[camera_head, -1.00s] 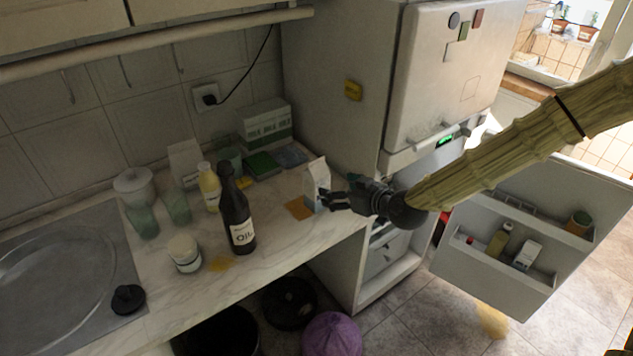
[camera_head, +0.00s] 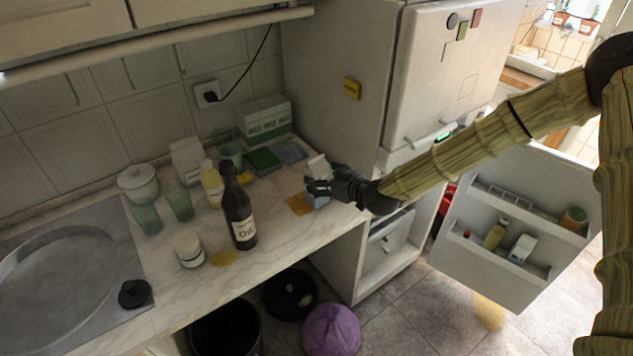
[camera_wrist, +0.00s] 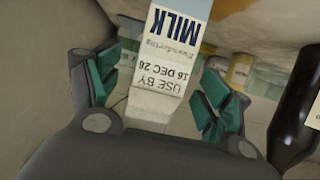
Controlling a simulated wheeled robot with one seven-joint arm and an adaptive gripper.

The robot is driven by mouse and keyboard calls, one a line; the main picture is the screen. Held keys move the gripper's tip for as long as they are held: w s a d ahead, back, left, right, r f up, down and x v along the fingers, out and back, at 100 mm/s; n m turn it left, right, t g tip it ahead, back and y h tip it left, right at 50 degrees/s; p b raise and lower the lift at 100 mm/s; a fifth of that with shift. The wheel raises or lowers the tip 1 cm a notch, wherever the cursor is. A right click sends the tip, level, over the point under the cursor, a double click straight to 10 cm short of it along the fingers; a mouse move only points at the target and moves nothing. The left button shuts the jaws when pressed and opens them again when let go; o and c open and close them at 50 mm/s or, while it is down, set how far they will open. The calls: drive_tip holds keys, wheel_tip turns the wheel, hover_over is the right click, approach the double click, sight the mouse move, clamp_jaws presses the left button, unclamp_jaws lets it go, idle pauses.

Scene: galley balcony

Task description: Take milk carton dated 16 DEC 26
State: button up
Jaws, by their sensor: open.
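A white and blue milk carton (camera_head: 318,166) stands on the counter near its right end, partly hidden by my gripper. In the wrist view the carton (camera_wrist: 170,62) appears upside down, with MILK and USE BY print. Its date seems to read 16 DEC 26, though the last digit is not sharp. My gripper (camera_head: 318,187) is at the carton in the head view. In the wrist view my gripper (camera_wrist: 163,85) is open, with one green-padded finger on each side of the carton. Gaps show between the pads and the carton.
A dark oil bottle (camera_head: 239,215) stands left of the carton, with a jar (camera_head: 188,250) and glasses beyond it. A green-and-white box (camera_head: 265,120) is at the back. The fridge (camera_head: 345,130) rises behind; its open door (camera_head: 480,265) holds another small carton (camera_head: 522,249).

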drive_tip(key=shift+p+x, duration=0.95)
drive_tip(key=shift+x, duration=0.95)
drive_tip(key=c, duration=1.6)
